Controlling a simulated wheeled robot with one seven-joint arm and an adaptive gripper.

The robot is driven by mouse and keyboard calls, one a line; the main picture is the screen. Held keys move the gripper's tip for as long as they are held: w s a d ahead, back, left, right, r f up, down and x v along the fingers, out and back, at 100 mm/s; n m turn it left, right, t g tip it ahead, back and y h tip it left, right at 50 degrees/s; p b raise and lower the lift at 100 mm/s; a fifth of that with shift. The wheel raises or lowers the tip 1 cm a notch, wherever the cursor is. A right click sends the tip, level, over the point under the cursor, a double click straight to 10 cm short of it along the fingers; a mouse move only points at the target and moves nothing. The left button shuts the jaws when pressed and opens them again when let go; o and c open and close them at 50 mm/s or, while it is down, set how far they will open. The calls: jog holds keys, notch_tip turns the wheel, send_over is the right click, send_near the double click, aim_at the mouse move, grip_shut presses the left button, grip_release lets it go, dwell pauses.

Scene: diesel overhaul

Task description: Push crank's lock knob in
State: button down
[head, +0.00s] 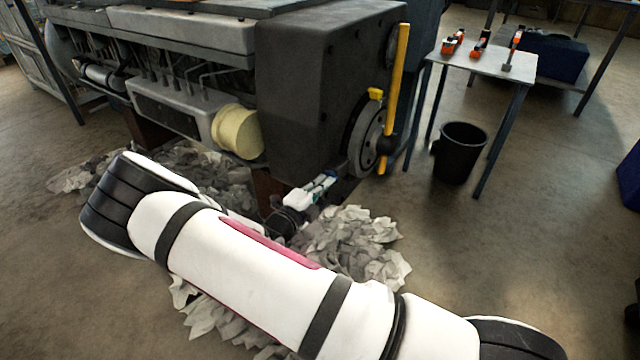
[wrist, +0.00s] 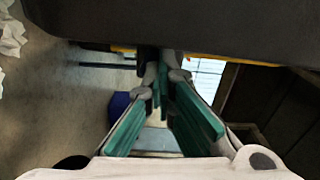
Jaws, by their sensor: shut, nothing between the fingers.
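The crank is a long yellow bar (head: 399,85) standing nearly upright beside a dark flywheel disc (head: 362,135) at the engine's right end. A small yellow knob (head: 376,94) sticks out to the left of the bar, above the disc; I take it for the lock knob. How far in it sits cannot be told. My gripper (head: 326,180) is low beside the engine's end, left of and below the disc, apart from crank and knob. Its teal fingers (wrist: 161,88) are shut and empty in the wrist view. The knob cannot be made out there.
The dark engine housing (head: 315,85) stands directly above my gripper. Crumpled rags (head: 355,245) lie on the floor below it. A black bin (head: 460,152) and a small table (head: 490,62) with orange-and-black tools stand to the right. Open floor lies at the lower right.

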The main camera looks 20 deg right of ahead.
jog(key=x, duration=0.2)
jog(key=shift+w+d+r, duration=0.2)
jog(key=shift+r, duration=0.05)
jog(key=p+v, duration=0.2)
jog(key=v, duration=0.5)
jog(key=shift+s+a+f+p, duration=0.2)
jog(key=shift+f+p, duration=0.1)
jog(key=shift+p, duration=0.1)
